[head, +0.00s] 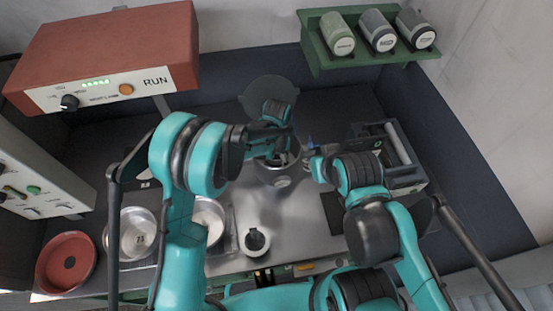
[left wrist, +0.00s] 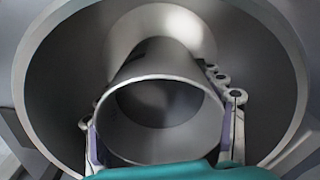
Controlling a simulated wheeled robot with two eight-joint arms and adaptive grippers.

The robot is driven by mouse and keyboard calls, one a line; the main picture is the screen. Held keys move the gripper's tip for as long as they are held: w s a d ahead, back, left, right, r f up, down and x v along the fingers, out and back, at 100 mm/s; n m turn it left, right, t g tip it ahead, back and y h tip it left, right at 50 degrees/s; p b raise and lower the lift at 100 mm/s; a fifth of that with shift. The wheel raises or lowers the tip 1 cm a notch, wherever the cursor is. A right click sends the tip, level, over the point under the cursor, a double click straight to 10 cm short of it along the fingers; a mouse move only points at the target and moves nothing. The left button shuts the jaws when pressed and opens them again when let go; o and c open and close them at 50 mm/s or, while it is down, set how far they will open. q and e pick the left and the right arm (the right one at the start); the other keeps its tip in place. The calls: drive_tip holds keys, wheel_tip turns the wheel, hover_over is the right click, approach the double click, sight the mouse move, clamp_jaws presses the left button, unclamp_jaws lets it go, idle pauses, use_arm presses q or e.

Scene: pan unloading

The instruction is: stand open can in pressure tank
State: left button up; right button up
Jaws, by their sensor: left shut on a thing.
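The pressure tank (head: 278,178) is a grey metal vessel at the middle back of the worktop, with its round dark lid (head: 268,92) raised behind it. My left gripper (head: 276,142) is over the tank mouth. In the left wrist view, my left gripper (left wrist: 165,135) is shut on the open can (left wrist: 155,62), a plain grey cylinder with its open end facing the camera. The can is inside the tank's round rim; whether it touches the bottom cannot be told. My right gripper (head: 313,162) is just right of the tank; its fingers are too small to judge.
Two metal pans (head: 135,235) (head: 209,218) and a red dish (head: 66,262) stand at the left. A white pot with a dark top (head: 256,241) stands in front of the tank. A grey machine (head: 400,160) is at the right. A green shelf (head: 315,50) holds three jars above.

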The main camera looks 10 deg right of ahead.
use_arm(q)
drive_tip(key=shift+f, duration=0.2)
drive_tip(key=o, duration=1.3)
drive_tip(key=shift+r, duration=0.1)
